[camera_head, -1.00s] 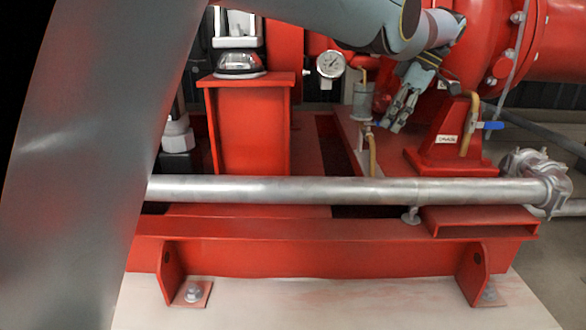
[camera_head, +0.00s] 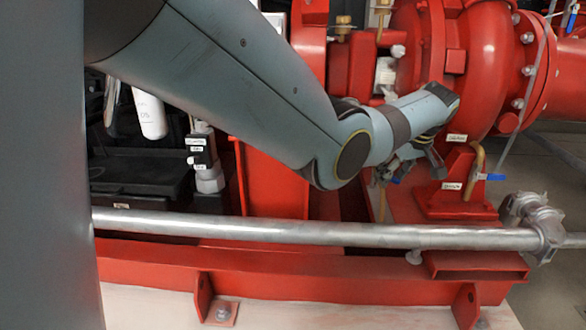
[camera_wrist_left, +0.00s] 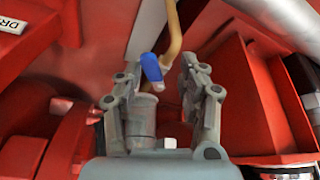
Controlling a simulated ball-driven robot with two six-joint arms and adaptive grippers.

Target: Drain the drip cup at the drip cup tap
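The drip cup (camera_wrist_left: 141,122) is a grey cylinder in the left wrist view, partly hidden behind my gripper's fingers and palm. The drip cup tap has a blue handle (camera_wrist_left: 151,68) on a brass pipe (camera_wrist_left: 174,35), and the handle shows between the fingertips. My left gripper (camera_wrist_left: 158,72) is open, with a finger on each side; I cannot tell whether either touches the handle. In the head view my left gripper (camera_head: 412,166) is down beside the red pump pedestal, and my arm hides the cup. A bit of blue (camera_head: 396,180) shows under the fingers. My right gripper is not in view.
A red pedestal (camera_head: 456,195) with another blue-handled valve (camera_head: 491,177) stands just right of the gripper. A silver pipe (camera_head: 300,233) runs across in front. The red pump casing (camera_head: 490,70) rises behind. Red frame walls (camera_wrist_left: 270,100) are close in the wrist view.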

